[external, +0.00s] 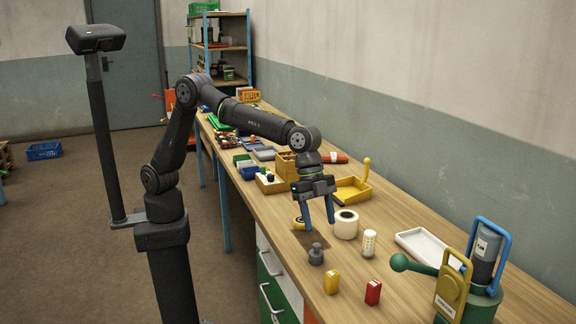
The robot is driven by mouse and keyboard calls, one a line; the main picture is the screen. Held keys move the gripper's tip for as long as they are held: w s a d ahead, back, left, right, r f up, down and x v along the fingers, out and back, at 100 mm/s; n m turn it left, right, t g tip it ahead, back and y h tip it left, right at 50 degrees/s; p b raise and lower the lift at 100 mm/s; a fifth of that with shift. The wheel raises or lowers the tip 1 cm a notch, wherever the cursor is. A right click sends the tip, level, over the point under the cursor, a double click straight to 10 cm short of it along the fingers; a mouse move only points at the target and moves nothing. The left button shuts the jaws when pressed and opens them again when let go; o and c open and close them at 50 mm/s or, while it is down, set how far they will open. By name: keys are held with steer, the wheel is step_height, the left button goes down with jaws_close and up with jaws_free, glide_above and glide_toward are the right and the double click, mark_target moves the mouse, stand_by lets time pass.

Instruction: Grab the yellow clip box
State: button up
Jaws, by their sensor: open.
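A small upright yellow box (332,282), which looks like the clip box, stands near the front edge of the wooden bench. My gripper (318,226) is open, with its two blue fingers pointing down over the bench. It is farther back along the bench than the yellow box and apart from it. Nothing shows between the fingers. A yellow ring-like roll (299,223) is close by the left finger and partly hidden by it.
A red box (373,292) stands right of the yellow box. A white tray (432,249) and a green machine (484,303) are at right.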

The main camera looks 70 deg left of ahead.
mark_target(332, 272)
steer(key=x, duration=1.1)
steer(key=shift+w+d+f, duration=0.1)
steer(key=shift+f, duration=0.25)
steer(key=shift+d+x, duration=0.15)
steer(key=shift+x, duration=1.3)
steer(key=shift+d+x, duration=0.2)
steer(key=shift+x, duration=1.25)
steer(key=shift+w+r, duration=0.1)
steer(key=shift+r, duration=0.05)
steer(key=c, duration=1)
